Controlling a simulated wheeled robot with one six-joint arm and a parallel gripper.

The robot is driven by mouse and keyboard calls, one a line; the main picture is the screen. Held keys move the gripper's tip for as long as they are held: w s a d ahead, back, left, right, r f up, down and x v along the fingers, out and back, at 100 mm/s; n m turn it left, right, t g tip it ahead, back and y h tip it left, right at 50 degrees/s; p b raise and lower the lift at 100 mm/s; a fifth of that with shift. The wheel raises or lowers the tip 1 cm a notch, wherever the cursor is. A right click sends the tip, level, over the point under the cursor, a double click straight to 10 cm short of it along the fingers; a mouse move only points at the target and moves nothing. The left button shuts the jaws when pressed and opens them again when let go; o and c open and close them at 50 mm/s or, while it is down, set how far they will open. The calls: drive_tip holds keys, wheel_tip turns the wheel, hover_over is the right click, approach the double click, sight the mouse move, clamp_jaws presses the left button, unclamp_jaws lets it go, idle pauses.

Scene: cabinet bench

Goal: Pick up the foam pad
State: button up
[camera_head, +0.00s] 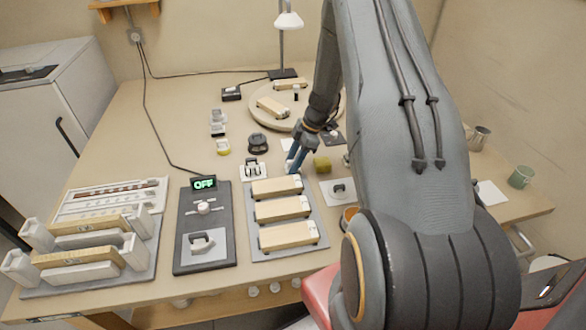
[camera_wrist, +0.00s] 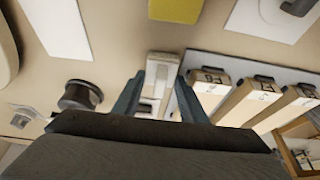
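The foam pad appears to be the small yellow block (camera_head: 322,163) lying on the bench just right of my gripper. In the wrist view a yellow block (camera_wrist: 176,10) is cut off by the top edge, beyond my fingertips. My gripper (camera_head: 293,163) points down over the bench, left of the yellow block and apart from it. In the wrist view my gripper (camera_wrist: 160,80) has its two blue-grey fingers spread. A pale block (camera_wrist: 161,66) shows between and below them; I cannot tell its height relative to the fingertips.
A grey tray with several wooden-topped blocks (camera_head: 284,209) lies in front of my gripper. A black round object (camera_head: 258,143) stands to its left. A white plate with a grey part (camera_head: 340,191) lies near the yellow block. A round wooden board (camera_head: 314,119) lies behind.

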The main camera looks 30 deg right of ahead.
sight(293, 160)
drive_tip(key=shift+r, duration=0.1)
wheel_tip(293, 160, up, 9)
drive_tip(key=b, duration=0.2)
drive_tip(key=shift+b, duration=0.4)
drive_tip(key=shift+r, duration=0.45)
drive_tip(key=shift+o, duration=0.6)
drive_tip(key=shift+c, duration=0.3)
drive_tip(key=shift+a, duration=0.1)
